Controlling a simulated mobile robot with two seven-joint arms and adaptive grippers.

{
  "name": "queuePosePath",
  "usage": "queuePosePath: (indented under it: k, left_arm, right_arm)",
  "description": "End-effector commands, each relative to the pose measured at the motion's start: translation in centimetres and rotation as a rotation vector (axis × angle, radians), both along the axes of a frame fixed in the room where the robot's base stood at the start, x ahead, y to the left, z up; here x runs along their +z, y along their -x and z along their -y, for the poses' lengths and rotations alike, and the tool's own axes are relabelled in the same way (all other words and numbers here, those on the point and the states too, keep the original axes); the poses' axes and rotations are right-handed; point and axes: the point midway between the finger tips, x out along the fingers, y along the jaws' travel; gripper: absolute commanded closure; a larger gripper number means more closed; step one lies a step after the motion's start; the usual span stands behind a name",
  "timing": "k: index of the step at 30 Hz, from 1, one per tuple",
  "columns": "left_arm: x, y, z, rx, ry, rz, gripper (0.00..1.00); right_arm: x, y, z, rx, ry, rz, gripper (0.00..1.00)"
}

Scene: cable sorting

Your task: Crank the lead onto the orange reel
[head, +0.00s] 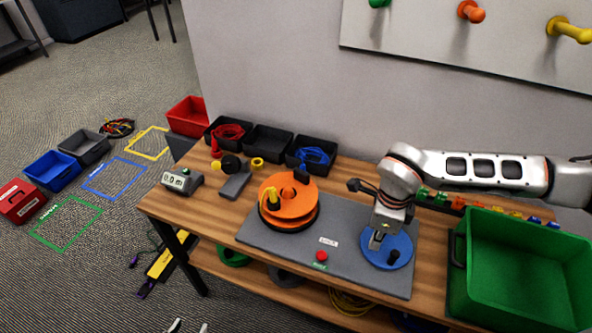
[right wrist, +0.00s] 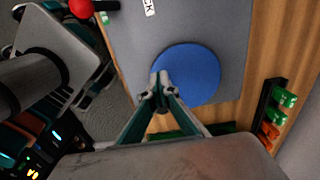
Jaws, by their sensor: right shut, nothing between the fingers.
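The orange reel (head: 291,213) sits on the left of a grey base plate (head: 330,262), with a yellow plug-like piece (head: 270,195) at its left side. A blue crank disc (head: 402,245) with a dark knob (head: 394,257) lies at the plate's right; the disc also shows in the right wrist view (right wrist: 195,78). My right gripper (head: 376,241) is shut and empty, over the disc's left part, beside the knob; its fingertips meet in the right wrist view (right wrist: 160,95). My left gripper (head: 188,327) shows only two separated tips at the bottom edge.
A red button (head: 321,255) sits at the plate's front. A green crate (head: 522,262) stands close to the right. Black bins (head: 268,141) line the back left, and a small counter box (head: 182,180) is at the left corner. Coloured pegs hang on the wall board (head: 490,50).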

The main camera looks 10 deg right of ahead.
Motion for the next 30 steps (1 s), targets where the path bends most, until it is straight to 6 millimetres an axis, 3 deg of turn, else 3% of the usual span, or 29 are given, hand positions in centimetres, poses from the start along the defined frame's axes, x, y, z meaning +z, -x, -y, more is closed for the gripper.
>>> queuePosePath:
  k: [15,30]
  left_arm:
    - [-0.1,0.0,-0.3,-0.007,-0.008,0.0,0.6]
    - [0.0,0.0,0.1,0.001,0.003,0.0,0.6]
  right_arm:
    - [4.5,-0.1,0.0,0.0,0.001,0.003,1.0]
    - [4.7,0.0,0.0,0.0,0.001,0.001,1.0]
